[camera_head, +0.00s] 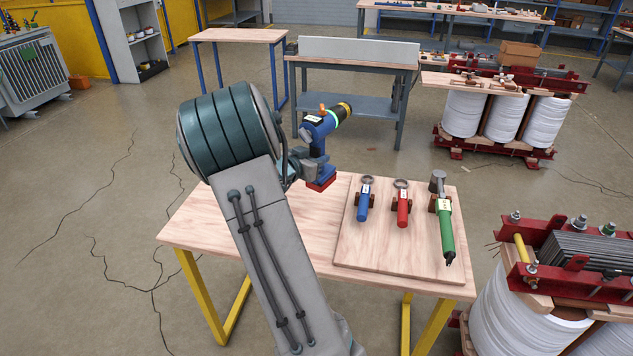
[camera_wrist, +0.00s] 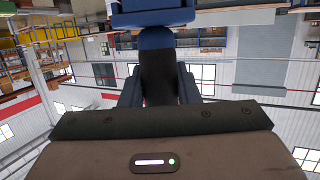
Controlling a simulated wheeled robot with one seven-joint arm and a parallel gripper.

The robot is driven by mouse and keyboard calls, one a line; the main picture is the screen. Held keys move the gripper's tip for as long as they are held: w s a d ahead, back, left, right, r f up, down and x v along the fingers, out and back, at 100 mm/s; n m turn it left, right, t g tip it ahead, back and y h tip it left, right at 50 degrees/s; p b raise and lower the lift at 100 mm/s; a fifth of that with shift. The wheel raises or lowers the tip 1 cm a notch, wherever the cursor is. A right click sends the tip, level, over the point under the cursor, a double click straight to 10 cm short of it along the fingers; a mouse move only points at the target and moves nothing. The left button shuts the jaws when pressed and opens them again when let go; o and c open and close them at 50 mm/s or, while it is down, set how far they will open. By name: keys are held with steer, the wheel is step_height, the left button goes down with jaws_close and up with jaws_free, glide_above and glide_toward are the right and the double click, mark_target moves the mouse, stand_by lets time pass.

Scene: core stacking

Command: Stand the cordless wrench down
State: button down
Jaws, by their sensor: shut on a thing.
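The cordless wrench (camera_head: 318,126) is blue with a red base, an orange part on top and a yellow-green ring near its nose. My gripper (camera_head: 303,163) is shut on its handle. The wrench is roughly upright with the red base down and its nose towards the upper right. The base appears at the back edge of the wooden table (camera_head: 205,221); I cannot tell whether it touches. In the wrist view, my gripper (camera_wrist: 160,88) has its fingers either side of the dark handle, with a blue part of the wrench (camera_wrist: 153,17) beyond. My arm hides part of the table.
A wooden board (camera_head: 385,247) on the table's right holds a blue tool (camera_head: 364,202), a red tool (camera_head: 403,207) and a green tool (camera_head: 446,228). The table's left part is bare. A transformer (camera_head: 560,270) stands close at the right. A grey bench (camera_head: 350,60) is behind.

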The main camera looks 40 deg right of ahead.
mark_target(313, 190)
steer(key=shift+f+b, duration=1.1)
steer(key=shift+f, duration=0.4)
steer(key=shift+f+b, duration=1.7)
steer(key=shift+f, duration=1.8)
steer(key=c, duration=1)
jaws_free()
steer(key=shift+f, duration=0.2)
steer(key=p+v, duration=0.1)
steer(key=v, duration=1.3)
steer(key=shift+r, duration=0.1)
